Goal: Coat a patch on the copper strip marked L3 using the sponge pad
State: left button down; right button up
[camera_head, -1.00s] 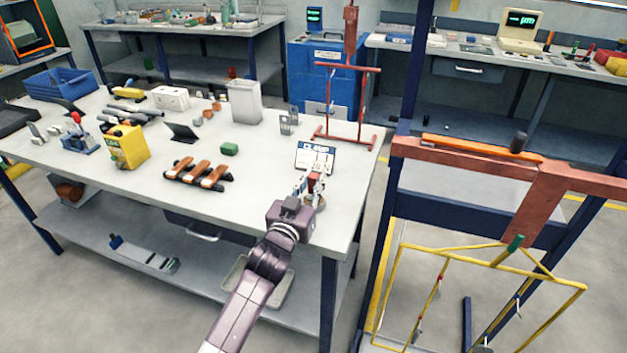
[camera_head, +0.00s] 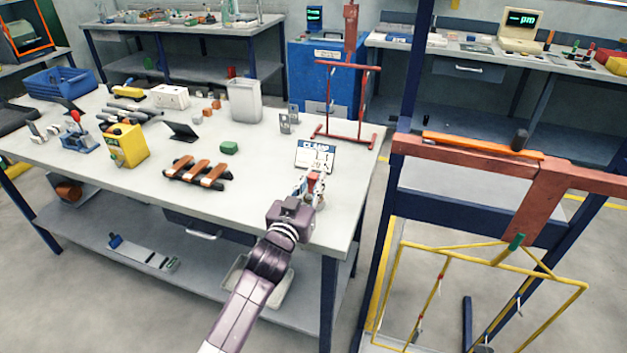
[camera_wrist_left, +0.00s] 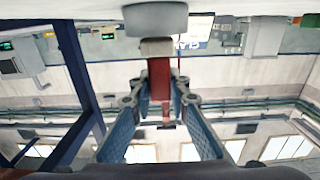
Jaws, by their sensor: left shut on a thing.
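My left gripper (camera_head: 313,186) is over the near right part of the workbench, below the CLAMP sign. It is shut on a red-handled tool, whose red part (camera_wrist_left: 159,85) sits between the blue fingers in the left wrist view. Beyond the red part are a pale collar and a grey rounded block (camera_wrist_left: 155,19), which looks like the pad. I cannot tell whether it touches the bench. Copper strips (camera_head: 199,173) lie side by side across dark bars at mid-bench, left of my gripper and apart from it. Their markings are too small to read. My right gripper is out of view.
A green block (camera_head: 229,148), a dark tilted panel (camera_head: 182,131) and a yellow container (camera_head: 127,146) stand around the strips. A white bin (camera_head: 244,101) and a red frame stand (camera_head: 345,137) are behind. The bench between strips and gripper is clear. A yellow wire rack hangs at right.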

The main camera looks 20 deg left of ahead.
aim_at(313, 175)
pick_arm(q)
jog(key=shift+f, duration=0.25)
jog(key=shift+f, duration=0.2)
dwell(0.6)
notch_tip(313, 175, up, 7)
jog(key=p, duration=0.6)
jog(key=shift+r+p, duration=0.15)
jog(key=shift+p, duration=0.15)
dwell(0.5)
